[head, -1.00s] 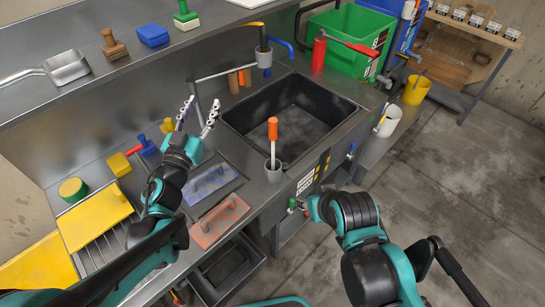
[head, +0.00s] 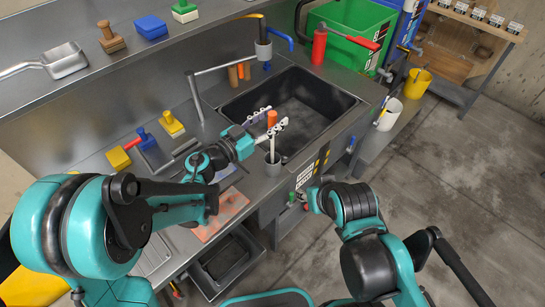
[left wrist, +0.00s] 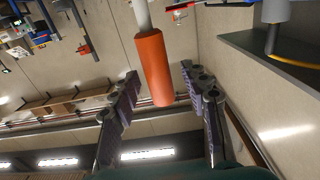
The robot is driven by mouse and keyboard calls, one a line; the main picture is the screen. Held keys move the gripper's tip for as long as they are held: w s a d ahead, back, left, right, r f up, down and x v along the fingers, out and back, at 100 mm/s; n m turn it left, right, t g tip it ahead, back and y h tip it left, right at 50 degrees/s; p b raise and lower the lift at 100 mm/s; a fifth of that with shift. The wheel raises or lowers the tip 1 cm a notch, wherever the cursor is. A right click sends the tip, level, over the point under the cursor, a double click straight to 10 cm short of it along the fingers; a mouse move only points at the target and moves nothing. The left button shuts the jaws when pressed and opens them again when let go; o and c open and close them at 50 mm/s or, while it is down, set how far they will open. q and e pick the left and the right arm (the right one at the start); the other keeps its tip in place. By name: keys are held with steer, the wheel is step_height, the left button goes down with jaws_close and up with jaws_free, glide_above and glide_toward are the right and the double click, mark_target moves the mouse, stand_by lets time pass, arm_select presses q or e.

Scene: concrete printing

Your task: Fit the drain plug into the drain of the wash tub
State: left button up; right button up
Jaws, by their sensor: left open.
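The wash tub (head: 322,88) is a dark sunken basin in the grey bench. Its drain cannot be made out. A white rod with an orange grip (head: 271,118) stands upright in a small grey cup (head: 272,168) at the tub's near edge. I cannot tell whether it is the drain plug. My left gripper (head: 276,116) is open, with its fingers to either side of the orange grip. In the left wrist view the orange grip (left wrist: 154,68) lies between the spread fingers, with gaps showing on both sides.
A faucet (head: 215,72) rises behind the tub's left corner. A red bottle (head: 319,44) and a green bin (head: 355,35) stand beyond the tub. Blue and yellow tools (head: 146,138) lie on the bench at left. The floor at right is clear.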

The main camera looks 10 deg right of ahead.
arm_select(q)
steer(key=shift+c, duration=0.3)
steer(key=shift+d, duration=0.1)
jaws_close()
steer(key=shift+r, duration=0.1)
